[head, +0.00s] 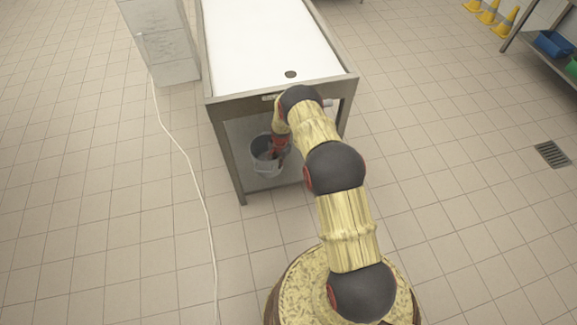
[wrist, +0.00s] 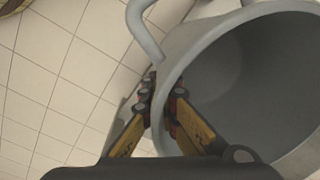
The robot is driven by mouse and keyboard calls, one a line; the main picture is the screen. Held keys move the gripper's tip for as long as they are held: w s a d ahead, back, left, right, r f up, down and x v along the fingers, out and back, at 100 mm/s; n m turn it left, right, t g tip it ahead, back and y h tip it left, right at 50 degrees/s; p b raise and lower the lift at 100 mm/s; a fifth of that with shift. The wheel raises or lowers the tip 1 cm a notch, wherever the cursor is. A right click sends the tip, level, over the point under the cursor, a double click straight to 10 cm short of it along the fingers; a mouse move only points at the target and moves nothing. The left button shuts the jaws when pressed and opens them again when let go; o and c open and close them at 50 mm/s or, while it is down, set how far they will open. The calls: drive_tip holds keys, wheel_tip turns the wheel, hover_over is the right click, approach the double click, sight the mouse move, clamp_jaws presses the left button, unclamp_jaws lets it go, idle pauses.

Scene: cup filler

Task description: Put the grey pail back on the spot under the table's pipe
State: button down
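The grey pail (head: 263,167) is under the near end of the metal table (head: 236,103), above or on its lower shelf; I cannot tell which. My gripper (head: 279,153) reaches in under the table top and meets the pail at its right side. In the wrist view the pail (wrist: 215,50) fills the right half, its open mouth turned toward the camera. My gripper (wrist: 164,97) has one finger outside the pail wall, by the handle (wrist: 140,28), and one inside, with the wall pinched between them. The pail looks empty where its inside shows. The pipe cannot be made out.
The table has a white top with a dark round hole (head: 290,74) near its front edge. Its front legs flank the pail space. A white cable (head: 190,165) runs along the floor at left, from a grey cabinet (head: 160,40). A floor drain (head: 552,154) lies far right.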

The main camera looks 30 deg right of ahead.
drive_tip(key=w+d+f+m+h, duration=0.1)
drive_tip(key=w+d+f+m, duration=0.6)
drive_tip(key=m, duration=0.6)
drive_tip(key=shift+w+m, duration=0.15)
drive_tip(key=shift+m, duration=0.15)
drive_tip(key=shift+d, duration=0.1)
